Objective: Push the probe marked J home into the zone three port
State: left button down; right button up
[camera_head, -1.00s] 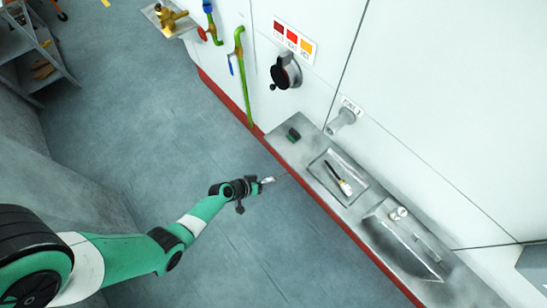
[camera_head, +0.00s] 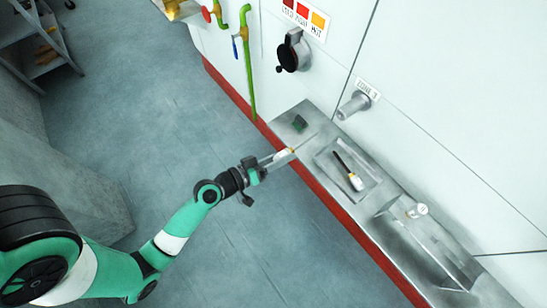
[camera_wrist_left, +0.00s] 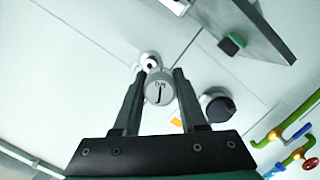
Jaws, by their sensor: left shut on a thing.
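My left gripper (camera_head: 270,165) is shut on a pale probe (camera_head: 284,154), held out in front of the ledge. In the left wrist view the probe's round end (camera_wrist_left: 159,90) shows a black J between the two fingers. The zone three port (camera_head: 353,105) is a grey tube sticking out of the white wall, with a ZONE 3 label above it. In the left wrist view the port (camera_wrist_left: 150,61) shows just beyond the probe, partly hidden. The probe is apart from the port in the head view. My right gripper is not in view.
A metal ledge holds a dark green block (camera_head: 299,123), a tray (camera_head: 322,158) with a dark-handled brush-like tool (camera_head: 352,178), and another white round-ended piece (camera_head: 418,210). A black round fitting (camera_head: 290,54) and green pipes (camera_head: 247,70) are on the wall at left.

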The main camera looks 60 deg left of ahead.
aim_at(285, 154)
pick_arm(q)
jog(key=r, duration=0.2)
jog(key=shift+w+d+r, duration=0.3)
jog(key=shift+d+r, duration=0.1)
jog(key=shift+r, duration=0.1)
jog(key=shift+s, duration=0.1)
jog(key=w, duration=0.4)
jog(key=shift+a, duration=0.25)
jog(key=shift+w+a, duration=0.1)
jog(key=shift+w, duration=0.8)
jog(key=shift+w+a, duration=0.15)
jog(key=shift+w, duration=1.25)
jog(key=shift+w+a, duration=0.2)
jog(key=shift+w, duration=1.25)
jog(key=shift+w+a+b, duration=0.15)
jog(key=shift+w+b, duration=0.45)
jog(key=shift+w, duration=0.75)
jog(key=shift+w+a+b, duration=0.15)
jog(key=shift+w+b, duration=0.45)
jog(key=shift+w, duration=0.7)
jog(key=shift+c, duration=1.9)
grip_release()
